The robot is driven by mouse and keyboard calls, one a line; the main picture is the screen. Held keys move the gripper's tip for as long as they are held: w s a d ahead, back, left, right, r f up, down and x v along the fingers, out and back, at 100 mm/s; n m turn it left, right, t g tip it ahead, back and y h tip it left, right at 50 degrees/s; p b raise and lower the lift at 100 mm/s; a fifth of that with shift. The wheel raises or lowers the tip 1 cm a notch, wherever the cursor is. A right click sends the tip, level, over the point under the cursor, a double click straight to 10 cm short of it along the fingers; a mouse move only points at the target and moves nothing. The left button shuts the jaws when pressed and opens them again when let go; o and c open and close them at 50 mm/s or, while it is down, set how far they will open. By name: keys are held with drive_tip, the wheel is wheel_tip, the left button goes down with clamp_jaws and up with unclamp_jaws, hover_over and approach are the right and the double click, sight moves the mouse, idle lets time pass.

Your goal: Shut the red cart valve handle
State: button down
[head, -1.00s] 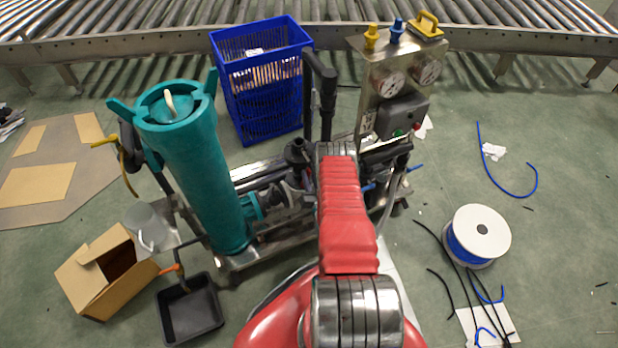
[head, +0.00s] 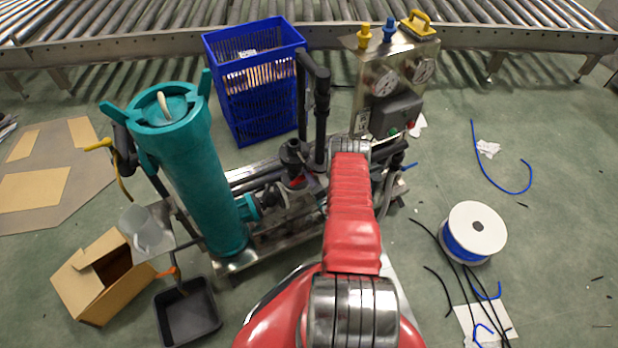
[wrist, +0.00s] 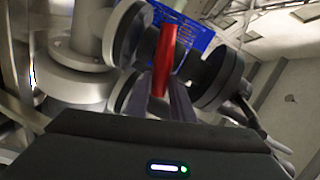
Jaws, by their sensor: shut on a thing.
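The red cart valve handle (wrist: 165,58) stands up as a narrow red lever among grey and black pipe flanges in the wrist view. A small red part of it (head: 297,181) shows just left of my arm in the head view. My gripper (wrist: 165,92) is shut on the handle's near end. Its dark fingers hide that end, and the exact contact is hard to see. In the head view my gripper is hidden behind my red arm. The valve sits on the cart's pipework (head: 270,195), between the teal filter tank (head: 196,170) and the gauge panel.
The gauge panel (head: 392,90) and a black upright pipe (head: 321,110) stand close beyond my arm. A blue crate (head: 262,95) is behind the cart. A cardboard box (head: 95,285) and black tray (head: 188,312) lie left. A cable spool (head: 472,232) lies on the right floor.

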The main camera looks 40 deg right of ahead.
drive_tip(key=shift+s+d+f+m+y, duration=0.1)
drive_tip(key=shift+d+f+m+y, duration=0.15)
drive_tip(key=shift+m, duration=0.45)
drive_tip(key=shift+s+d+f+m+y, duration=0.15)
drive_tip(key=shift+f+m, duration=0.15)
drive_tip(key=shift+m, duration=0.4)
drive_tip(key=shift+a, duration=0.1)
drive_tip(key=c, duration=1.6)
unclamp_jaws()
drive_tip(key=shift+w, duration=0.1)
drive_tip(key=shift+o, duration=0.3)
drive_tip(key=shift+a, duration=0.1)
drive_tip(key=v, duration=1.3)
drive_tip(key=shift+s, duration=0.4)
